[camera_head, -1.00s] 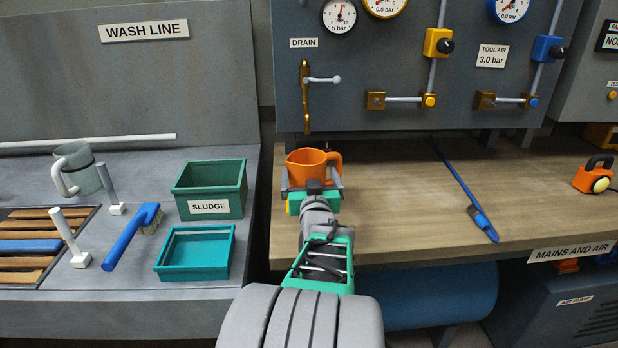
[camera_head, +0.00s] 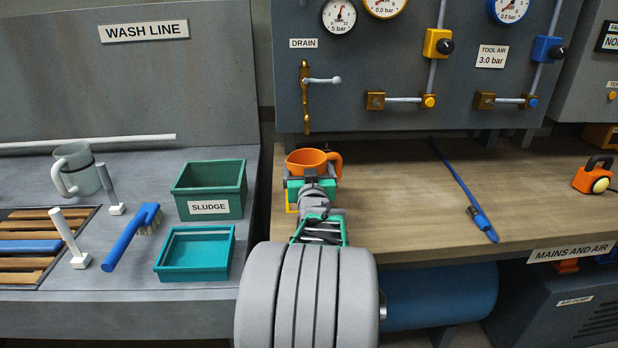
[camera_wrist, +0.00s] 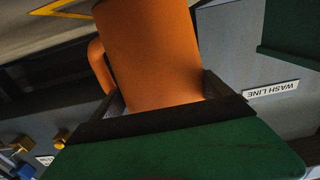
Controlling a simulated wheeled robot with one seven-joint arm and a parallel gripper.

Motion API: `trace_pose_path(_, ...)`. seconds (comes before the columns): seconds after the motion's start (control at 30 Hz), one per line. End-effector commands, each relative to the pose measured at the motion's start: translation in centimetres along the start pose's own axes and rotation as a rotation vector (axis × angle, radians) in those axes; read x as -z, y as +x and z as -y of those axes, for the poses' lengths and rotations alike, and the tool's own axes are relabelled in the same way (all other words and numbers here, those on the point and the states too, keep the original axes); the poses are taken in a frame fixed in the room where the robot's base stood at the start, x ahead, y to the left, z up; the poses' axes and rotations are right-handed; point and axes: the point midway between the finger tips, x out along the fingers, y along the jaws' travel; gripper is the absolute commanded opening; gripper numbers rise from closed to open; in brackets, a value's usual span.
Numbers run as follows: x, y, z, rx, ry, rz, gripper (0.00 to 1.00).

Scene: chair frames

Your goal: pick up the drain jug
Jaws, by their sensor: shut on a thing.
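The orange drain jug (camera_head: 307,161) is at the left end of the wooden bench, below the DRAIN label, with its handle on the right. My gripper (camera_head: 310,178) is around its body from the front and shut on it. In the wrist view the jug (camera_wrist: 150,55) fills the middle, between the dark fingers of my gripper (camera_wrist: 160,105), with its handle at the left. My gripper hides the jug's lower part in the head view, so I cannot tell whether it touches the bench.
The brass drain valve (camera_head: 305,95) hangs on the panel just behind the jug. The green SLUDGE bin (camera_head: 209,207) and a teal tray (camera_head: 196,268) stand to the left. A blue hose tool (camera_head: 482,222) lies to the right on the bench (camera_head: 400,205), with bare wood between.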

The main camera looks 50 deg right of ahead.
Motion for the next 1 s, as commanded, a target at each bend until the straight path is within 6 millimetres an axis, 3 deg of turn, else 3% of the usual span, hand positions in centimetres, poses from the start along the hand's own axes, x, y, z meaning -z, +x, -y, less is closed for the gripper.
trace_pose_path(0.4,0.2,0.0,0.0,-0.001,-0.001,-0.003,0.28)
trace_pose_path(0.73,0.8,0.0,0.0,0.001,-0.001,-0.004,0.28)
trace_pose_path(1.0,4.8,-0.6,0.6,0.005,-0.002,-0.007,0.28)
